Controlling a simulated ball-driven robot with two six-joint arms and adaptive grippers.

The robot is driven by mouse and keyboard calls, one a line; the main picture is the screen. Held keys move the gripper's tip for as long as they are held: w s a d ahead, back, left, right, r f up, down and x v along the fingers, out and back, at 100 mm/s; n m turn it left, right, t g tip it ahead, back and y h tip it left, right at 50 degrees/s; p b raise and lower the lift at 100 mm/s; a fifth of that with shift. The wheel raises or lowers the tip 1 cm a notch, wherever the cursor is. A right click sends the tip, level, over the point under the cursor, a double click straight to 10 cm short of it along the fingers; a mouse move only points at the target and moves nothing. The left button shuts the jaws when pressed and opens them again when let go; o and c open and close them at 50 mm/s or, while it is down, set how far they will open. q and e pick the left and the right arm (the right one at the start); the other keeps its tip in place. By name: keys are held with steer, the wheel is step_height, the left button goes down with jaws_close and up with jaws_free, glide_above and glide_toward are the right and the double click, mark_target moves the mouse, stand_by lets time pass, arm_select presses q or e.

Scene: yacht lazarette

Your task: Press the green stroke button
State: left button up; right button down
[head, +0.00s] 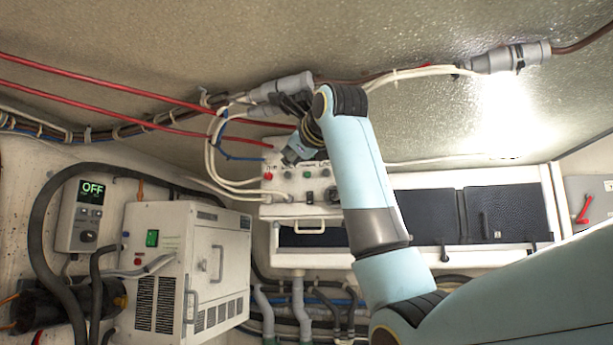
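A white control box (290,210) hangs under the ceiling at the picture's middle. Its face carries a red button (268,176), a small green button (308,174) and several dark knobs. Another green button or rocker switch (152,238) sits on the white louvred unit at the left. No label is readable, so I cannot tell which green one is the stroke button. My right arm comes in from the lower right and bends down at the box. My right gripper (291,156) is small and dark at the box's upper face; its fingers are largely hidden. My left gripper is out of view.
Red cables (120,88) and white and blue wires run along the ceiling close around my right wrist. A grey controller (78,215) reading OFF hangs at the left by thick black hoses. Dark panels (505,213) and a red-handled switch (584,209) are at the right.

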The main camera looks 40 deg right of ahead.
mark_target(307, 174)
steer(key=shift+a, duration=0.1)
steer(key=shift+w+d+p, duration=0.4)
steer(key=shift+w+d, duration=1.05)
steer(key=shift+d, duration=0.25)
steer(key=shift+w+d+p, duration=0.35)
steer(key=shift+w+d, duration=1.1)
steer(key=shift+d, duration=0.25)
steer(key=shift+w, duration=0.1)
steer(key=shift+w+d, duration=0.2)
steer(key=shift+d, duration=0.15)
